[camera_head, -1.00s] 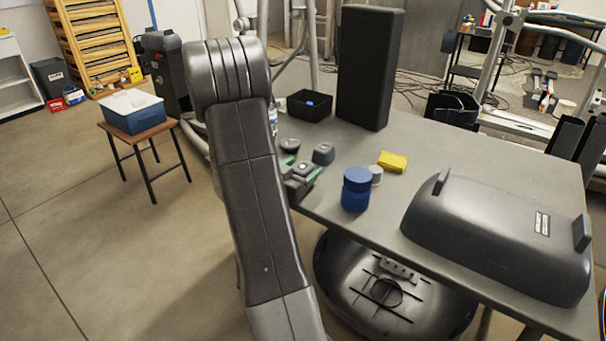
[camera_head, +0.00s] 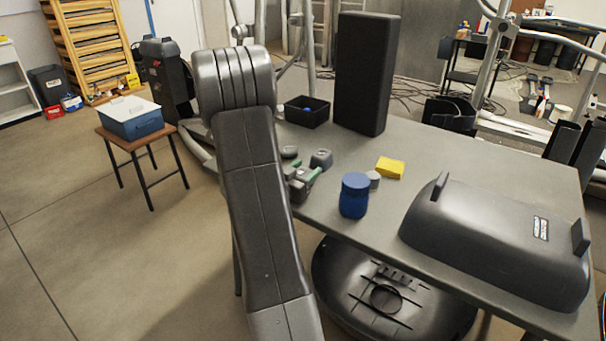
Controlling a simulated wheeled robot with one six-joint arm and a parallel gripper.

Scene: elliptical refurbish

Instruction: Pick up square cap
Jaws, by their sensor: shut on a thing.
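My gripper (camera_head: 303,176) has green-tipped fingers and is low over the near left edge of the grey table. It is shut on a small grey piece (camera_head: 304,171), which I take to be the square cap. The fingers hide much of it, and I cannot tell whether it touches the table. A dark grey blocky piece (camera_head: 321,159) stands just behind the fingers. A flat round dark cap (camera_head: 289,152) lies to its left. My arm hides the table's left edge.
A blue jar (camera_head: 354,197), a grey round piece (camera_head: 374,179) and a yellow sponge (camera_head: 390,168) are right of the gripper. A large dark cover (camera_head: 490,240) fills the table's right. A black bin (camera_head: 307,117) and tall black box (camera_head: 362,75) stand behind.

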